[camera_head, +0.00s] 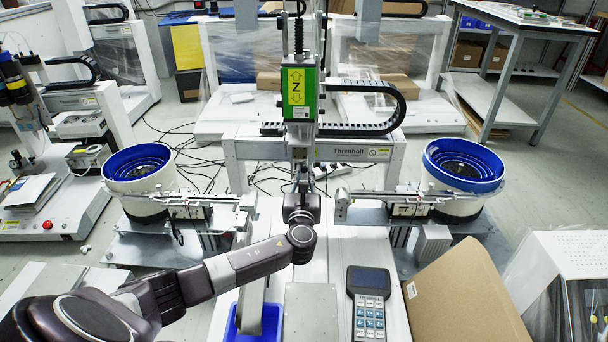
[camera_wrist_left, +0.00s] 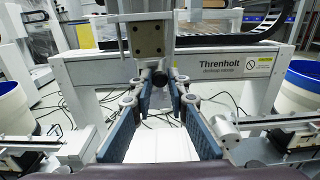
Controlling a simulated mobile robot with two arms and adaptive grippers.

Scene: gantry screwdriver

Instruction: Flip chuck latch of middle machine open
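The middle machine (camera_head: 299,92) stands straight ahead, with a green Z-marked box on its vertical axis and a Threnholt label on its crossbeam. Its tool head and chuck (camera_head: 300,158) hang below the box. My left gripper (camera_head: 301,190) is directly under and in front of the chuck, partly covering its lower end. In the left wrist view the blue-padded fingers of this gripper (camera_wrist_left: 160,98) are apart, with a dark round chuck part (camera_wrist_left: 158,76) just beyond and between their tips. I cannot tell whether they touch it. The latch is too small to make out. My right gripper is not in view.
Blue-rimmed feeder bowls (camera_head: 140,165) (camera_head: 463,165) with rails flank the machine. A keypad (camera_head: 368,302), a blue tray (camera_head: 262,322) and a cardboard box (camera_head: 465,300) are in the foreground. The white base plate (camera_head: 345,245) is mostly clear beside my arm.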

